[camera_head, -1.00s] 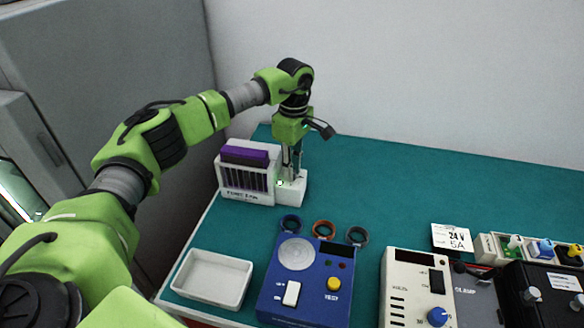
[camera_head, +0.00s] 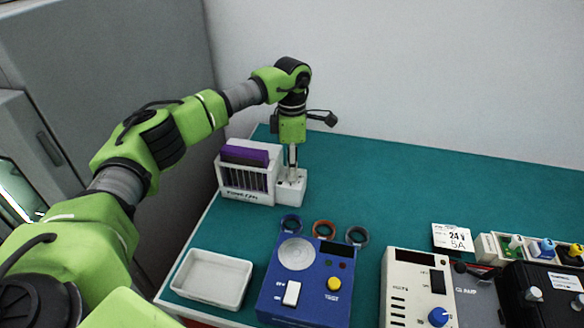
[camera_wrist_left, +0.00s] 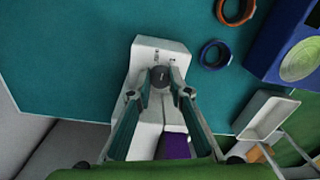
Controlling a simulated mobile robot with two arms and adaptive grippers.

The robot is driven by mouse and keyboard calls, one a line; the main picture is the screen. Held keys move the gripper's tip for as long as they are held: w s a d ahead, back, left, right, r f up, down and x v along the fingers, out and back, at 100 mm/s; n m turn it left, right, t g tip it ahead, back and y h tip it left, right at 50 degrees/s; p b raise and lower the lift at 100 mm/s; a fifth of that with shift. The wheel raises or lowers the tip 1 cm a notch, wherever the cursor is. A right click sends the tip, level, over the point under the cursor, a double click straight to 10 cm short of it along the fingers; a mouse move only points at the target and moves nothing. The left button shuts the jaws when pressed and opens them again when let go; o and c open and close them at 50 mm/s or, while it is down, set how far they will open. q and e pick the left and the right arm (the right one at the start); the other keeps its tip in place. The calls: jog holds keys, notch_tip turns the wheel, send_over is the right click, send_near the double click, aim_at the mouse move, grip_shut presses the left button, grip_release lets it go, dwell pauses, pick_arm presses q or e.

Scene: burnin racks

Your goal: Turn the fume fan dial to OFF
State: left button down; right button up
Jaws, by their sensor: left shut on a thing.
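The fume fan (camera_head: 242,183) is a white box with a dark slatted front and a purple top, at the back left of the bench. A lower white block (camera_head: 294,194) adjoins its right side and carries the dial. The dark round dial (camera_wrist_left: 160,77) shows in the left wrist view, with small marks beside it that I cannot read. My left gripper (camera_head: 291,172) points straight down over this block and is shut on the dial; its fingers (camera_wrist_left: 160,92) stand on both sides of it. My right gripper is not in view.
A white tray (camera_head: 246,284) and a blue tester (camera_head: 265,301) stand at the front. Several coloured rings lie behind the tester. A white power unit (camera_head: 393,272), a 24 V card (camera_head: 453,237) and a black box (camera_head: 517,290) are at the right. The back middle is clear.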

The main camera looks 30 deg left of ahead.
pick_arm(q)
jog(key=shift+n, duration=1.7)
jog(key=c, duration=1.9)
grip_release()
jog(key=r, duration=1.2)
jog(key=shift+w+a, duration=0.2)
jog(key=shift+a, duration=0.05)
jog(key=shift+f, duration=0.1)
